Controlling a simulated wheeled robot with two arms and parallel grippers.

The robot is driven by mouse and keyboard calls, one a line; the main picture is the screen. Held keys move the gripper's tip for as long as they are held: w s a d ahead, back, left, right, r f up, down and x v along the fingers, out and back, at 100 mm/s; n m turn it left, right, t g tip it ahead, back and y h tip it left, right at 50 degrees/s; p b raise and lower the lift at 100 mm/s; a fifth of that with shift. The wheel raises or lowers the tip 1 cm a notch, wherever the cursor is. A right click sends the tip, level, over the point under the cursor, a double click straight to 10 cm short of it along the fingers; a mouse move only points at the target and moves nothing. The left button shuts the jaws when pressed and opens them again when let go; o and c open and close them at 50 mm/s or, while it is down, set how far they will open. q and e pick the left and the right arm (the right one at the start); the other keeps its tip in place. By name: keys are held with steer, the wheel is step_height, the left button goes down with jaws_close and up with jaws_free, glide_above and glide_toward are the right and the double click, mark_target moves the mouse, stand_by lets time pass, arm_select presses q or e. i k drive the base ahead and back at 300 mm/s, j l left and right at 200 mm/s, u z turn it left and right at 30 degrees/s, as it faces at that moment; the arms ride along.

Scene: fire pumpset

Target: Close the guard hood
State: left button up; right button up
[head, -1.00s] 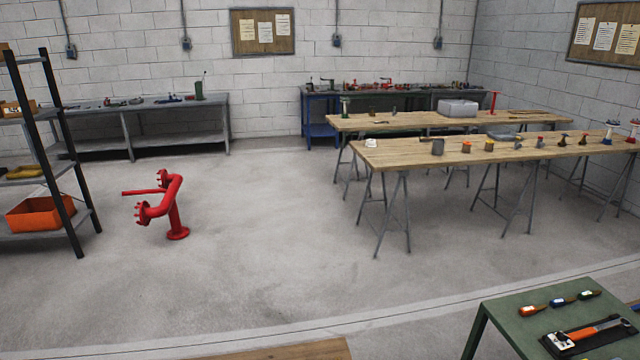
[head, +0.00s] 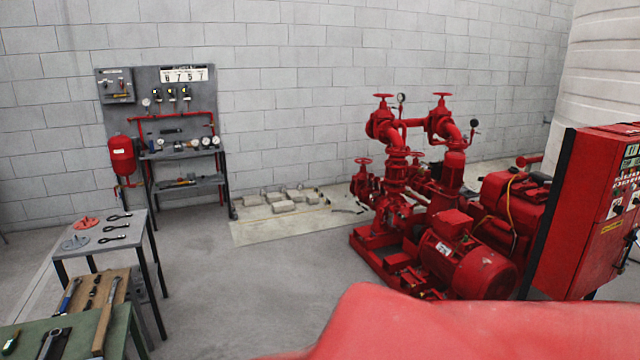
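The red fire pumpset (head: 388,252) stands on the floor right of centre in the head view. It has vertical pipework with handwheels on top, and a red motor (head: 490,275) lies at its front right. I cannot make out which part is the guard hood, or whether it is open or closed. A large, smooth red surface (head: 450,330) fills the bottom right, very close to the camera; I cannot tell what it is. It hides the floor in front of the pumpset. Neither gripper is in view.
A red control cabinet (head: 585,215) stands at the right. A panel with gauges (head: 190,80) stands against the back wall. Tables with tools, including a grey-topped one (head: 95,240), stand at the left. A pale slab (head: 285,228) lies by the wall. Floor between the tables and pumpset looks clear.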

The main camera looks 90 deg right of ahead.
mark_target(440, 202)
steer(key=k+l+z, duration=0.1)
steer(key=l+z, duration=0.5)
steer(key=z, duration=0.25)
steer(key=l+z, duration=0.65)
steer(key=z, duration=0.2)
steer(key=i+l+z, duration=0.1)
steer(key=l+z, duration=0.3)
steer(key=i+l+z, duration=0.1)
steer(key=z, duration=0.3)
steer(key=i+l+z, duration=0.2)
steer(key=i+l, duration=0.3)
steer(key=i+l+z, duration=0.2)
steer(key=i+l, duration=0.3)
steer(key=i+l+z, duration=0.25)
steer(key=i+l, duration=0.3)
steer(key=i+l+z, duration=0.2)
steer(key=i, duration=0.4)
steer(key=i+j+z, duration=0.2)
steer(key=z, duration=0.3)
steer(key=i+j+z, duration=0.1)
steer(key=j+z, duration=0.35)
